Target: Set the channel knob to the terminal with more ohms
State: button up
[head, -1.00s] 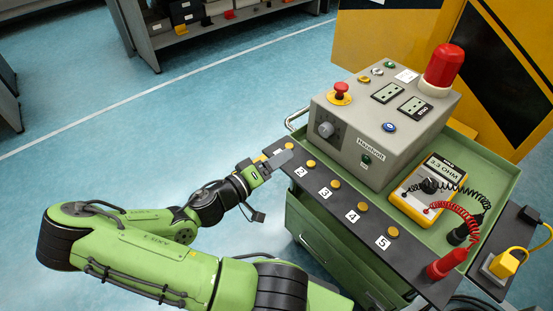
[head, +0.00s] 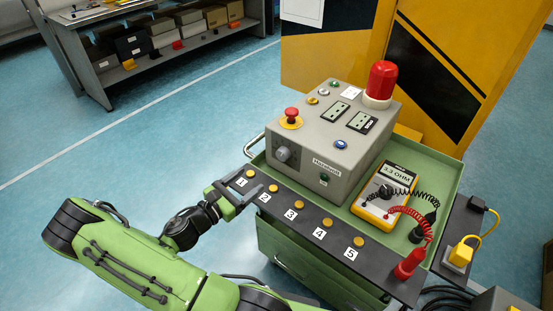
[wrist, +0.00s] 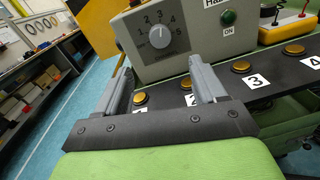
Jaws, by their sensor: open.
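The channel knob (wrist: 160,37) is a grey dial on the front of the grey control box (head: 318,166), with numbers 1 to 5 around it. Its pointer appears to point up, near 3. In the head view the knob (head: 283,154) is at the box's left end. Brass terminals sit on a black strip, including terminal 1 (head: 249,174), terminal 2 (head: 273,188) and terminal 3 (head: 299,205). The yellow meter (head: 384,193) reads 3.3 OHM. My gripper (wrist: 164,82) is open and empty, near terminal 1, below and in front of the knob, apart from it.
A red probe (head: 409,263) stands at the strip's right end, and a black probe (head: 423,228) is behind it. Coiled leads run to the meter. The box carries a red emergency button (head: 291,117) and red lamp (head: 381,81). Open floor lies left of the green cart (head: 281,240).

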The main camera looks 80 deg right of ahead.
aim_at(281, 156)
jog(key=b+x, duration=0.2)
jog(key=x, duration=1)
jog(key=shift+s+d, duration=0.15)
jog(key=shift+d, duration=0.2)
jog(key=c, duration=1.1)
jog(key=shift+o, duration=0.2)
jog(key=shift+m, duration=0.4)
jog(key=m, duration=0.2)
jog(key=shift+m, duration=0.4)
jog(key=shift+s+a+m+b, duration=0.1)
jog(key=shift+m+b, duration=0.5)
jog(key=shift+m, duration=1.3)
jog(key=shift+t, duration=0.3)
